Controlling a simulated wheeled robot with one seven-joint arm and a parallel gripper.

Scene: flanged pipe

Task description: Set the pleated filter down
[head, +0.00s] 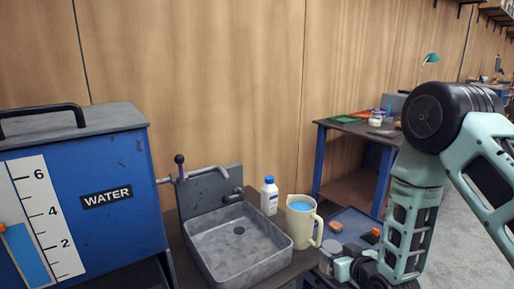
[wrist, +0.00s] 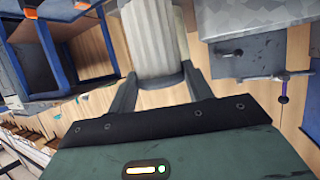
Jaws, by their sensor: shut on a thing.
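The pleated filter (wrist: 152,38) is a whitish ribbed cylinder at the top middle of the wrist view, with a smooth grey end band. My gripper (wrist: 160,80) is shut on it, with one dark finger on each side of the band. The top of the filter is cut off by the frame edge, so what lies beyond it is hidden. In the head view the arm reaches down at the lower right, and a pale rounded part shows there beside the wrist; I cannot tell whether it is the filter.
A grey sink (head: 238,240) stands left of the arm, with a white bottle (head: 269,196) and a cream jug (head: 302,224) of blue liquid beside it. A blue WATER tank (head: 120,225) is far left. A dark blue tray (head: 352,222) with orange-red items lies near my wrist. A workbench (head: 350,127) stands behind.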

